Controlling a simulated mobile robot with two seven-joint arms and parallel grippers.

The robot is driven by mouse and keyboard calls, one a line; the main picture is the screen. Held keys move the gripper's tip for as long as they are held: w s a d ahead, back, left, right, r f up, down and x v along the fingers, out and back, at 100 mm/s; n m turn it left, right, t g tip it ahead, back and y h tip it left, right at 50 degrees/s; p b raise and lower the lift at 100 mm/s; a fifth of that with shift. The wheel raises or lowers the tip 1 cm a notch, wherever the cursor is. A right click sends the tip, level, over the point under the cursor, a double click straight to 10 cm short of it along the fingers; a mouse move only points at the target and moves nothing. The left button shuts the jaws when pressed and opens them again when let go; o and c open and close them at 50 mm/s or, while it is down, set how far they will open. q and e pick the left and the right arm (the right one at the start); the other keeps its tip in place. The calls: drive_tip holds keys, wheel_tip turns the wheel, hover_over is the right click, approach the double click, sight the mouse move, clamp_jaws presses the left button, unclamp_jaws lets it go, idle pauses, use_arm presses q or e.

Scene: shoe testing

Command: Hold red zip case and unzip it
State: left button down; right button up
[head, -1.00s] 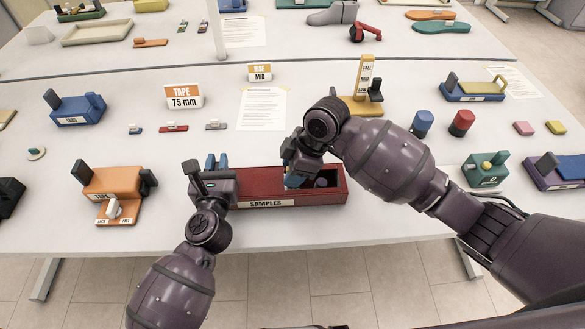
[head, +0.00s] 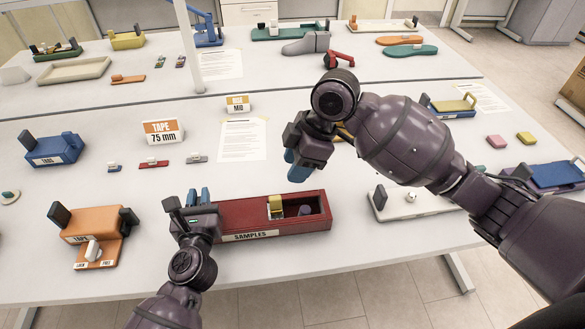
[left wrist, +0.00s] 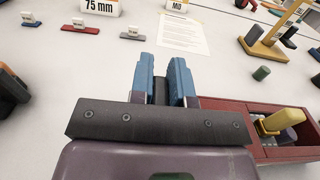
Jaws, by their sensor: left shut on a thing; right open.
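The red zip case (head: 243,217), labelled SAMPLES, lies lengthwise near the table's front edge. Its right part is open, showing a dark inside with a greyish round item (head: 305,210). A yellow pull (head: 275,206) stands at the left end of the opening; it also shows in the left wrist view (left wrist: 281,122). My left gripper (head: 197,197) is at the case's left end, its blue fingers shut on a dark tab (left wrist: 160,90) there. My right gripper (head: 299,166) is open and empty, above and behind the case, apart from the pull.
An orange TAPE holder (head: 95,225) stands left of the case. A white fixture (head: 420,203) stands to the right, partly behind my right arm. A paper sheet (head: 242,140) lies behind the case.

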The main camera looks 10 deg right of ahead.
use_arm(q)
drive_tip(key=c, duration=1)
unclamp_jaws()
drive_tip(key=shift+s, duration=0.1)
